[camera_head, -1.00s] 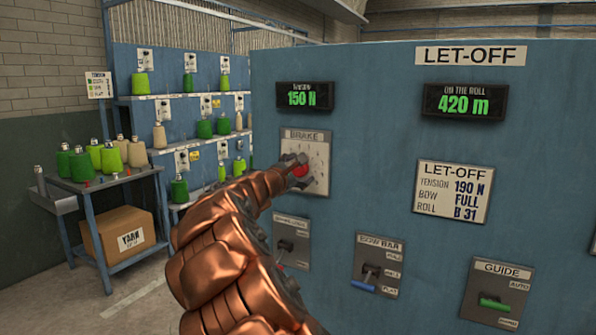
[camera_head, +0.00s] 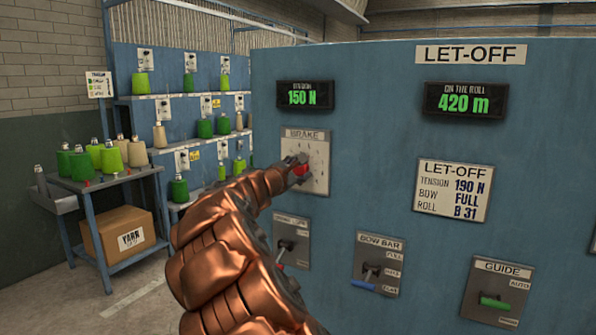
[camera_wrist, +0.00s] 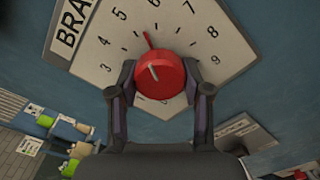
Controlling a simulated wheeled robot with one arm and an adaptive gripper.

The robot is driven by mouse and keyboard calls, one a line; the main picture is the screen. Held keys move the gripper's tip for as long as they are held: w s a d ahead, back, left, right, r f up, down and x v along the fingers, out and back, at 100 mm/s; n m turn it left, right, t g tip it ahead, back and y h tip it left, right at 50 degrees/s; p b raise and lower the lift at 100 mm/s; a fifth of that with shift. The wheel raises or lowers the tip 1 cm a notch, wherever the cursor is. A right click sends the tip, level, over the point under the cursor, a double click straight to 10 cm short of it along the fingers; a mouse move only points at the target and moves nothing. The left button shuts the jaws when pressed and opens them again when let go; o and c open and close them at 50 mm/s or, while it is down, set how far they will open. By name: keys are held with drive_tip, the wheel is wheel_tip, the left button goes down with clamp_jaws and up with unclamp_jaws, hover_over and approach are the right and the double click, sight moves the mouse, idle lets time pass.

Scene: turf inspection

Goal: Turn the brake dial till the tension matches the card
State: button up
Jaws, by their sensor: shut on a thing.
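The red brake dial (camera_wrist: 163,80) sits on a pale numbered plate (camera_wrist: 92,50). My gripper (camera_wrist: 160,72) is shut on it, one finger on each side. In the wrist view a red mark above the dial lies between 5 and 6. In the head view the brake plate (camera_head: 320,150) is partly hidden by my gripper (camera_head: 299,163). The tension display (camera_head: 305,95) above it reads 150 N. The let-off card (camera_head: 453,190) to the right lists tension 190 N, bow FULL, roll B 31.
The roll display (camera_head: 465,101) reads 420 m. Below are a lever plate (camera_head: 291,235) partly behind my arm, the bow bar lever (camera_head: 377,265) and the guide lever (camera_head: 497,293). A yarn rack (camera_head: 135,130) and a cart (camera_head: 110,180) with cones stand at the left.

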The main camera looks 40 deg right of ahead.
drive_tip(key=shift+f, duration=0.15)
drive_tip(key=m+b, duration=0.2)
drive_tip(key=b, duration=0.1)
drive_tip(key=shift+f, duration=0.15)
drive_tip(key=m+b, duration=0.5)
drive_tip(key=b, duration=0.2)
drive_tip(key=shift+m, duration=0.3)
drive_tip(key=m+b, duration=0.2)
drive_tip(key=b, duration=0.1)
drive_tip(key=m+b, duration=0.1)
drive_tip(key=shift+d+r+m, duration=0.1)
drive_tip(key=shift+r+m, duration=0.15)
drive_tip(key=shift+m, duration=0.15)
drive_tip(key=shift+r+m+b, duration=0.2)
drive_tip(key=shift+m+b, duration=0.6)
drive_tip(key=shift+b, duration=0.1)
drive_tip(key=o, duration=1.2)
drive_tip(key=shift+c, duration=0.2)
